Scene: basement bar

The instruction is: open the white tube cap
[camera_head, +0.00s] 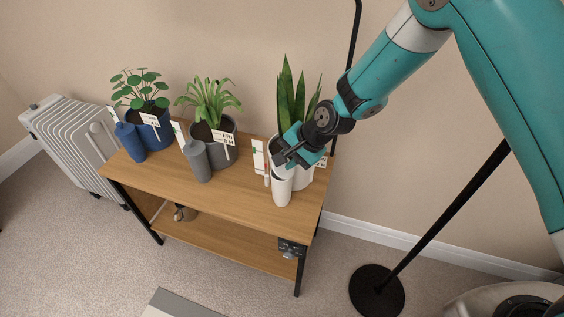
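The white tube (282,193) stands upright near the right end of the wooden shelf top, in front of the white pot. Its top, where a cap sits on a tube like this, is right under my gripper (283,160). My gripper comes down from the upper right with its dark fingers at the tube's upper end. The fingers and the wrist partly cover the tube's top. I cannot tell whether the fingers touch the cap or how far apart they are.
A blue tube (130,142) and a grey tube (197,162) stand on the wooden shelf (235,183) by potted plants with labels. The snake plant (288,95) rises close behind my gripper. A black lamp pole (440,220) stands to the right. A white radiator (75,140) is left.

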